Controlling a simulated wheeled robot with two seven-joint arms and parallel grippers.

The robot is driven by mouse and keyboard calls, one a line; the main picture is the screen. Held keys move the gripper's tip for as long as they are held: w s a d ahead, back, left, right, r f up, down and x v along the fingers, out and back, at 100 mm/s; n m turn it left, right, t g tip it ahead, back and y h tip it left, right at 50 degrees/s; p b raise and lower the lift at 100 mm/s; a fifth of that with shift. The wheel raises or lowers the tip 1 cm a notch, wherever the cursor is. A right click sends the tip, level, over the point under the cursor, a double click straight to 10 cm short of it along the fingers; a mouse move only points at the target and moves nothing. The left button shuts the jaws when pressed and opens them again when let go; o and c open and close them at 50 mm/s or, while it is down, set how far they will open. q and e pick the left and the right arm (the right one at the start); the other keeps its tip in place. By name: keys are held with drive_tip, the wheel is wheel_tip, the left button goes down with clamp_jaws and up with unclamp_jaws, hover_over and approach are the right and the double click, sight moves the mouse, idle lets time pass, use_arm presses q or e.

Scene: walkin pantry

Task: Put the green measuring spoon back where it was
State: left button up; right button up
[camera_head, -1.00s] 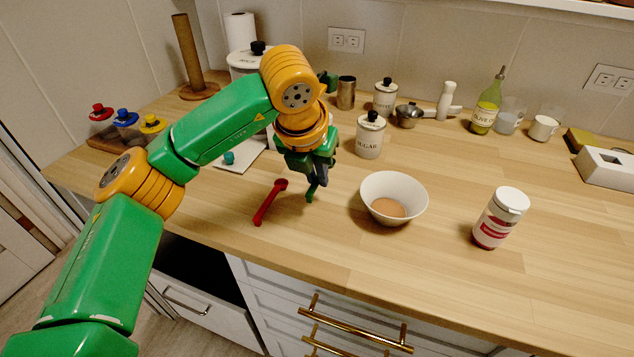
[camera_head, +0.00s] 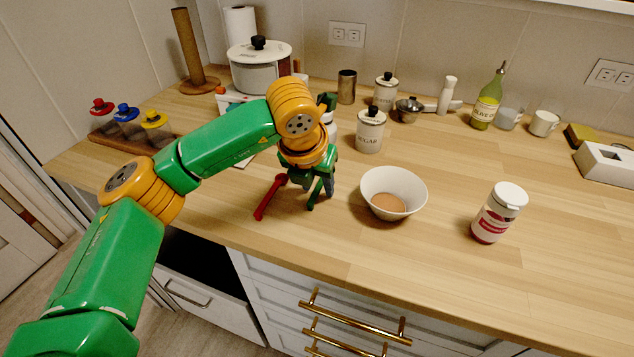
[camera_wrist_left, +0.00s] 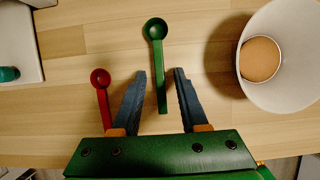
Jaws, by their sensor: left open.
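The green measuring spoon (camera_wrist_left: 157,60) lies on the wooden counter, its bowl pointing away from my wrist in the left wrist view. In the head view only part of its handle (camera_head: 314,196) shows below my gripper; the rest is hidden. My left gripper (camera_wrist_left: 160,72) is open, with its two fingers on either side of the spoon's handle and gaps on both sides. In the head view the left gripper (camera_head: 317,187) is low over the counter, between the red measuring spoon (camera_head: 265,205) and the white bowl (camera_head: 372,187). My right gripper is not in view.
The white bowl has brown contents. A red-labelled jar (camera_head: 498,213) stands to its right. A sugar canister (camera_head: 370,132), a metal cup (camera_head: 346,88) and an oil bottle (camera_head: 486,103) stand behind. The counter's front edge is near; its right middle is clear.

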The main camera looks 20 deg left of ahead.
use_arm(q)
drive_tip(key=v, duration=1.2)
drive_tip(key=shift+r+b, duration=0.2)
drive_tip(key=shift+b, duration=0.2)
